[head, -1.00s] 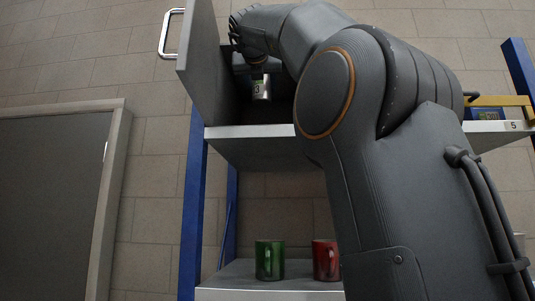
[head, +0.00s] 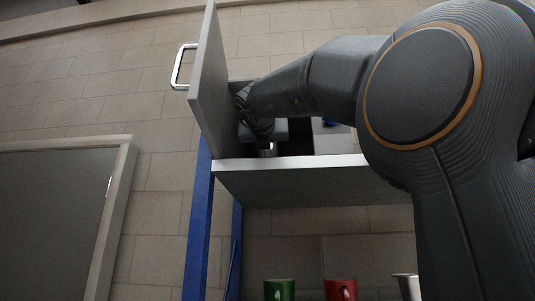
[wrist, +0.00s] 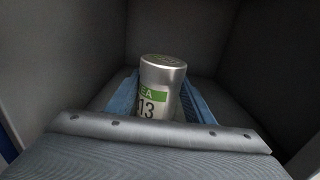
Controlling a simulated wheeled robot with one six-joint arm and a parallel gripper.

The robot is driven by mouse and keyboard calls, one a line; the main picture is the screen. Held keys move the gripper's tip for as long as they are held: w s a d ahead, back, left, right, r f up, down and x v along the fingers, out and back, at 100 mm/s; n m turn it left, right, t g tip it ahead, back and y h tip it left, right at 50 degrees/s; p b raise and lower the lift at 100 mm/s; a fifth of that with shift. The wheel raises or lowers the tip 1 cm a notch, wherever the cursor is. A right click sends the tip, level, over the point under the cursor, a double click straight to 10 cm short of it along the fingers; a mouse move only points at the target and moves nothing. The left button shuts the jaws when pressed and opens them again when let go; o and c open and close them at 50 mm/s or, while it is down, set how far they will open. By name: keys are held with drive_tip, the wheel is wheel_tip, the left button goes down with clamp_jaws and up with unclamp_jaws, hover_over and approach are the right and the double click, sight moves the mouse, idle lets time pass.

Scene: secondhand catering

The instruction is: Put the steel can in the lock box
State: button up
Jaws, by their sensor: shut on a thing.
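The steel can (wrist: 160,85) is a small silver cylinder with a green band and "13" on its label. It stands upright between the blue fingers of my gripper (wrist: 160,103), which is shut on it. Grey walls of the lock box (wrist: 185,32) surround it in the wrist view. In the head view the lock box (head: 290,163) has its door open at the left. There my gripper (head: 266,147) is inside the opening, and only a little of the can (head: 268,151) shows above the front edge. Whether the can touches the floor is unclear.
The open grey door (head: 212,88) with its metal handle (head: 182,67) stands close to the left of my gripper. A green mug (head: 279,290), a red mug (head: 341,289) and a metal cup (head: 407,287) are on the shelf below. My arm hides the right side.

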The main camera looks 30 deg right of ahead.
drive_tip(key=shift+f, duration=0.1)
drive_tip(key=o, duration=1.3)
drive_tip(key=shift+s+a, duration=0.1)
drive_tip(key=b+v, duration=0.3)
drive_tip(key=v, duration=0.8)
drive_tip(key=shift+s+a+b, duration=0.25)
drive_tip(key=shift+s+b, duration=0.05)
drive_tip(key=shift+b, duration=0.05)
drive_tip(key=shift+a, duration=0.1)
